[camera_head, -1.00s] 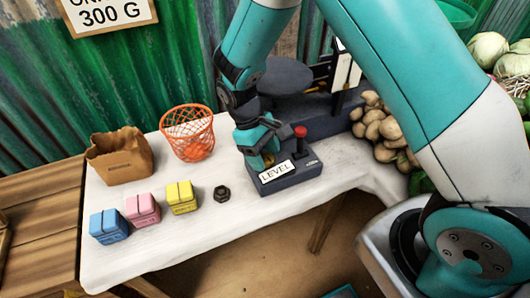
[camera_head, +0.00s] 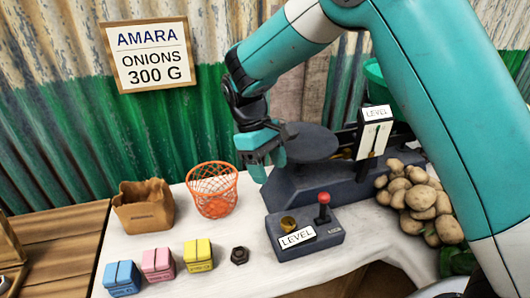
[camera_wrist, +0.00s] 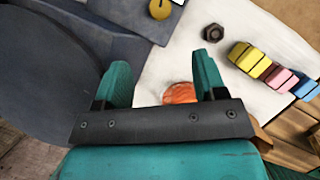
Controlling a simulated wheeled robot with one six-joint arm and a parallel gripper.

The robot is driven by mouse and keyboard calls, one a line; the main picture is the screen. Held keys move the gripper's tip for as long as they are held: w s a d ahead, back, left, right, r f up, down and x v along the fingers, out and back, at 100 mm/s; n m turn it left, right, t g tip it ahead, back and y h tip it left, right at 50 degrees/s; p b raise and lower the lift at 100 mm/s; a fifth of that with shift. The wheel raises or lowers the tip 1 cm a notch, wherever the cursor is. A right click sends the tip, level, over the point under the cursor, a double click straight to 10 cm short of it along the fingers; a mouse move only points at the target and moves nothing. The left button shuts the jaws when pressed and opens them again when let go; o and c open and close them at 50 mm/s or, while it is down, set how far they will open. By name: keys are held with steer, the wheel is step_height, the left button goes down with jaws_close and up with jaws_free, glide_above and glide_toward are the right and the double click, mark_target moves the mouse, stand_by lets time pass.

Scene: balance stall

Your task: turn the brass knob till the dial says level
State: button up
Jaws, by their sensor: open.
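The brass knob (camera_head: 288,223) sits on top of a dark control box (camera_head: 318,243) labelled LEVEL; it also shows at the top edge of the wrist view (camera_wrist: 160,9). My gripper (camera_head: 263,166) is open and empty, above and behind the knob, apart from it. In the wrist view the teal fingers (camera_wrist: 163,78) are spread with nothing held. The scale's white dial (camera_head: 374,138) has a LEVEL sign on top. Its pointer is too small to read surely. The scale's round dark pan (camera_head: 311,143) is empty.
A red-topped lever (camera_head: 323,199) stands beside the knob. An orange wire basket (camera_head: 213,190), a paper bag (camera_head: 144,206), a black nut (camera_head: 239,255) and blue, pink and yellow weights (camera_head: 198,255) are on the white table. Potatoes (camera_head: 416,196) lie at right.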

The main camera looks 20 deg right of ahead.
steer(key=shift+v, duration=1.6)
steer(key=s+r+t+y+p, duration=0.1)
steer(key=s+r, duration=0.5)
steer(key=s, duration=0.6)
steer(key=s+r+t+y+p, duration=0.2)
steer(key=s+r+y, duration=0.3)
steer(key=s, duration=0.7)
steer(key=shift+s+a+r+t+y+p, duration=0.3)
steer(key=shift+r+y+p, duration=0.1)
steer(key=shift+r+p, duration=0.4)
steer(key=shift+f, duration=0.1)
